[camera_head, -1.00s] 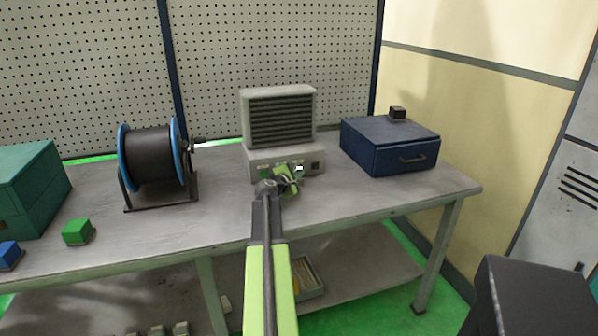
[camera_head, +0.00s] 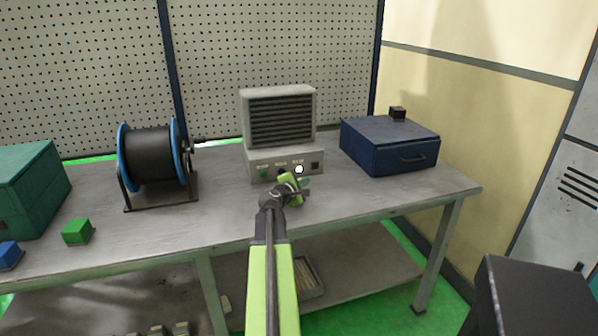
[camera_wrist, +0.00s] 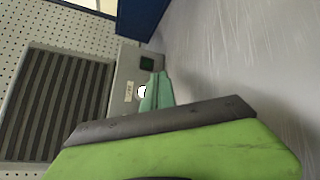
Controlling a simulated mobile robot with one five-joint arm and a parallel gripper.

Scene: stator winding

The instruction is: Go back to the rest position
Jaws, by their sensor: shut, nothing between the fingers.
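My gripper (camera_head: 305,186) is shut and empty, held low over the bench just in front of the grey machine (camera_head: 280,118). Its green fingers also show in the wrist view (camera_wrist: 158,90), pointing toward the machine's control panel. The panel has a green button (camera_head: 264,174), a bright white round button (camera_head: 299,169) and a dark square (camera_head: 315,166). The white button is partly hidden by the fingertips in the wrist view (camera_wrist: 141,92). In the head view a gap seems to lie between gripper and panel.
The grey workbench (camera_head: 380,196) carries a wire spool (camera_head: 150,158) on the left and a blue drawer box (camera_head: 385,148) on the right. A green cube (camera_head: 77,231), a blue cube (camera_head: 9,255) and a teal box (camera_head: 28,190) stand at far left. The bench front is clear.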

